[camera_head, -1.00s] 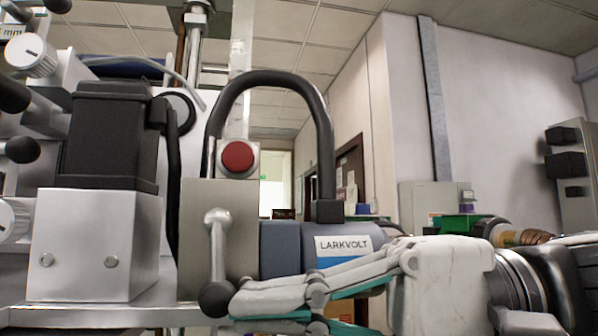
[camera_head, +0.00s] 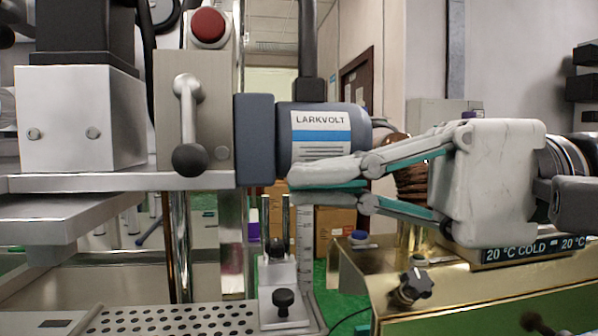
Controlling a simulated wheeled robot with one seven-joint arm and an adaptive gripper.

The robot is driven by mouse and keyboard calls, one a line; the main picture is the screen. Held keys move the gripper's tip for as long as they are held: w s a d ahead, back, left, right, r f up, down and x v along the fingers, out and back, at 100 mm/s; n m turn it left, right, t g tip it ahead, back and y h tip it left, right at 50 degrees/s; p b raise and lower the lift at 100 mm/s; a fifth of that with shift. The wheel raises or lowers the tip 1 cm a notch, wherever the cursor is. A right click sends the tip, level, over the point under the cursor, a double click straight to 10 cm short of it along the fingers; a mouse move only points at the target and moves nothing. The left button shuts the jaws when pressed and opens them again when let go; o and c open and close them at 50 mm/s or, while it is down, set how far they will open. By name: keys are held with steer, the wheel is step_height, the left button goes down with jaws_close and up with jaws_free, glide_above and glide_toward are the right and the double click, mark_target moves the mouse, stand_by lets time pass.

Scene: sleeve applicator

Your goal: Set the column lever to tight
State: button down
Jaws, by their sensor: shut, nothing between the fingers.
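A metal lever (camera_head: 187,110) with a black ball knob (camera_head: 190,160) is on the front of a grey block, below a red button. I take it to be the column lever. It hangs almost straight down, and I see no mark for its tight setting. My gripper (camera_head: 294,184) comes in from the right, its fingers pointing left and closed together, with nothing in them. The fingertips are right of the knob and slightly lower in the picture, with a clear gap between. They overlap the lower edge of the LARKVOLT motor (camera_head: 326,130); whether they touch it I cannot tell.
A metal shelf (camera_head: 120,182) runs below the lever. Lower down are a clamp with black knobs (camera_head: 284,300) and a perforated plate (camera_head: 170,320). A brass-coloured unit (camera_head: 480,287) with a black knob stands below my gripper. A red button (camera_head: 208,26) is above the lever.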

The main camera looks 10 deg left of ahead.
steer(key=d+f, duration=0.1)
steer(key=d, duration=0.7)
steer(key=shift+w+f, duration=0.15)
steer(key=shift+w, duration=0.15)
steer(key=shift+d, duration=0.1)
steer(key=s+d+f+h, duration=0.1)
steer(key=s+f+h, duration=0.35)
steer(key=f, duration=0.45)
steer(key=s+d+f+h, duration=0.1)
steer(key=s+f+h, duration=0.35)
steer(key=f, duration=0.45)
steer(key=s+d+f+m+t+h, duration=0.1)
steer(key=d+f+t+h, duration=0.1)
steer(key=d+f+h, duration=0.8)
step_height(320, 180, up, 24)
steer(key=t+y+p, duration=0.1)
steer(key=t+p, duration=0.2)
steer(key=p, duration=1.9)
steer(key=shift+s+d+r+t, duration=0.2)
steer(key=shift+d+t, duration=0.1)
steer(key=shift+t, duration=0.1)
